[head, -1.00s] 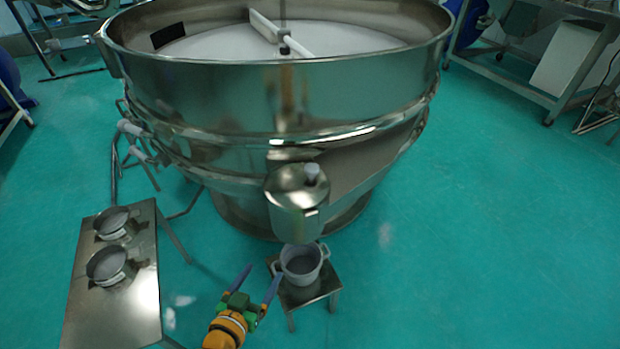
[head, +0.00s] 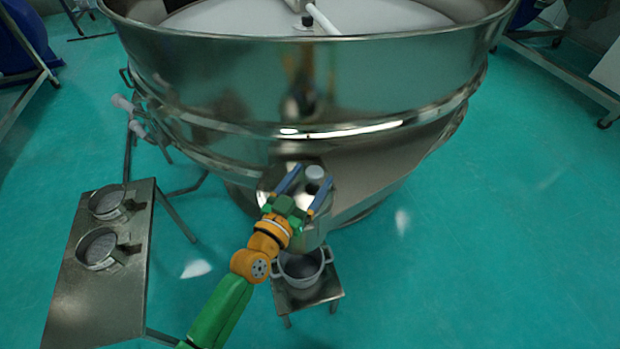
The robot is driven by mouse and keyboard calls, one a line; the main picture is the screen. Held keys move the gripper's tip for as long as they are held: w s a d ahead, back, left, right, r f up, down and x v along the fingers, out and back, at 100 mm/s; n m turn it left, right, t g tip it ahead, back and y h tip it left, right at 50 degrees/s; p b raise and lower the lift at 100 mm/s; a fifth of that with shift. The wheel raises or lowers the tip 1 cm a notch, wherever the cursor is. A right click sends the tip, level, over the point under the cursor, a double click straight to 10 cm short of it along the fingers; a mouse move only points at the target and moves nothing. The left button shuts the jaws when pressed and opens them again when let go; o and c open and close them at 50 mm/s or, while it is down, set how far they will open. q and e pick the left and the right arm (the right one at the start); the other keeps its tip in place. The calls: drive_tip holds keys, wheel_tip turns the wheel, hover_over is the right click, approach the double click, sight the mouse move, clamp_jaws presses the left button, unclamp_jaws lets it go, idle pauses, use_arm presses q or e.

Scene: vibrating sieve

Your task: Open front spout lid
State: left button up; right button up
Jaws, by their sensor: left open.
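The front spout lid is the round steel cover on top of the spout, with a pale grey knob (head: 314,174) standing up from it. The spout (head: 311,238) juts from the front of the large steel sieve (head: 230,75). My left gripper (head: 305,184) is open over the lid, its two blue fingers pointing away from me on either side of the knob. I cannot tell whether they touch it. The gripper and wrist hide the left and near part of the lid. My right gripper does not show.
A pot (head: 302,268) with handles stands on a small steel stand (head: 309,295) below the spout. A steel table (head: 95,290) at the left holds two round pans (head: 97,247).

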use_arm(q)
drive_tip(key=shift+s, duration=0.1)
drive_tip(key=shift+c, duration=0.4)
drive_tip(key=shift+r, duration=0.1)
clamp_jaws()
idle(0.8)
